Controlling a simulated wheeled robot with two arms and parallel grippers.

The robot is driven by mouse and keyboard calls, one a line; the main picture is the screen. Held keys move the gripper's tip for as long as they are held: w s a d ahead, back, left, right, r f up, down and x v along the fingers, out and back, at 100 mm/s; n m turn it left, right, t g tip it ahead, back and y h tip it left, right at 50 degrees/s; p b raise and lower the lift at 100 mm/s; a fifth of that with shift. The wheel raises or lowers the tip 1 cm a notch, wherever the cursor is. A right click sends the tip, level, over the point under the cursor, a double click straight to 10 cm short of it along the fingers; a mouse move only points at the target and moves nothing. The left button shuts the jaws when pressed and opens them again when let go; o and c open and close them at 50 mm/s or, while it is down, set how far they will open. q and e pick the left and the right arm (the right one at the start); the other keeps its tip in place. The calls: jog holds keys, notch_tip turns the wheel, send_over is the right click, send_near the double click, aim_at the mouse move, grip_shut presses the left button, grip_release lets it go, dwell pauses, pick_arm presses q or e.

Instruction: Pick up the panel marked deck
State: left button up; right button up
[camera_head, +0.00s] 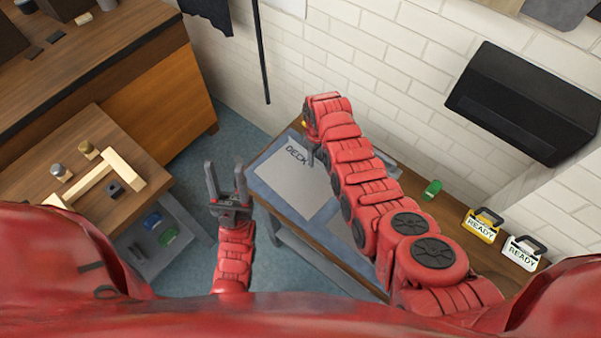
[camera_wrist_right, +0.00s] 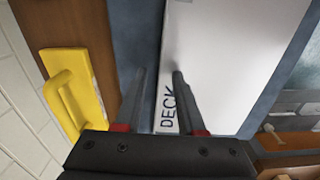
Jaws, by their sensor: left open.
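The panel marked DECK (camera_head: 290,182) is a flat, pale grey sheet lying on a blue-grey mat on the wooden bench by the wall. It also shows in the right wrist view (camera_wrist_right: 225,60), with the lettering near my fingers. My right gripper (camera_wrist_right: 159,72) is over the panel's lettered end, its two fingers apart. One finger appears over the mat beside the panel's edge and the other over the panel; I cannot tell if they touch it. In the head view my right arm hides most of this gripper. My left gripper (camera_head: 225,166) is open and empty, over the floor left of the bench.
A yellow block with a handle (camera_wrist_right: 75,95) is beside the mat. A green object (camera_head: 432,188) and two READY signs (camera_head: 482,226) (camera_head: 522,253) stand along the bench. A small wooden table (camera_head: 85,150) with a wooden frame (camera_head: 108,171) is at left. Blue floor lies between.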

jog(key=shift+f, duration=0.15)
grip_shut()
dwell(1.4)
